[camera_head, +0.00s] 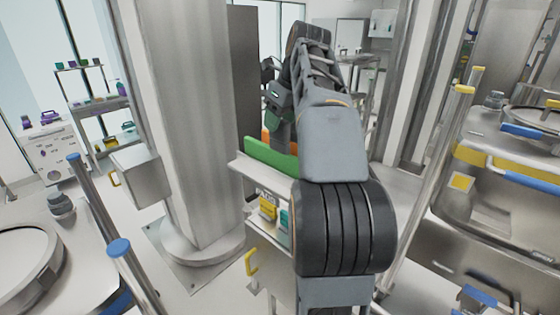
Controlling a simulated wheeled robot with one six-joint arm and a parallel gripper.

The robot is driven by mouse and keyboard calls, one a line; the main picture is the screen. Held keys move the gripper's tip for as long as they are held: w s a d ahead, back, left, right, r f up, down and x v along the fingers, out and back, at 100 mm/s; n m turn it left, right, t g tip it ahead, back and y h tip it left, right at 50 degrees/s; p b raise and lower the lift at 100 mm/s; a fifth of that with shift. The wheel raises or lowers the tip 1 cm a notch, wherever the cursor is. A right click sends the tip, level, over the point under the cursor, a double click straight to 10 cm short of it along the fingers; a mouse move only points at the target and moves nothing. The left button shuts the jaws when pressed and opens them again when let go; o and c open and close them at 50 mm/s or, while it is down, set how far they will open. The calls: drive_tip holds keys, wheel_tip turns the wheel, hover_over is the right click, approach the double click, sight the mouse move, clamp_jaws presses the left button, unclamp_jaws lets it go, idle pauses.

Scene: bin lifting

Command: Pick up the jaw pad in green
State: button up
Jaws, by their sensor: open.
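A bright green block-like piece (271,157) lies on top of a pale cart or shelf, just left of my arm. It looks like a low bin or panel; I cannot tell whether it is the jaw pad itself. My arm rises in front and bends over. My gripper (281,112) hangs at the far end, above and behind the green piece. It is open; its fingertips are small and partly hidden, and I see nothing held. Contact with the green piece cannot be made out.
An orange piece (266,138) shows behind the green one. Yellow-labelled boxes (267,206) sit on the shelf below. A thick column (188,120) stands close on the left, and steel machines (500,200) stand right. Open floor lies between.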

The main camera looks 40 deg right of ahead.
sight(280, 151)
drive_tip(key=shift+x, duration=1.4)
clamp_jaws()
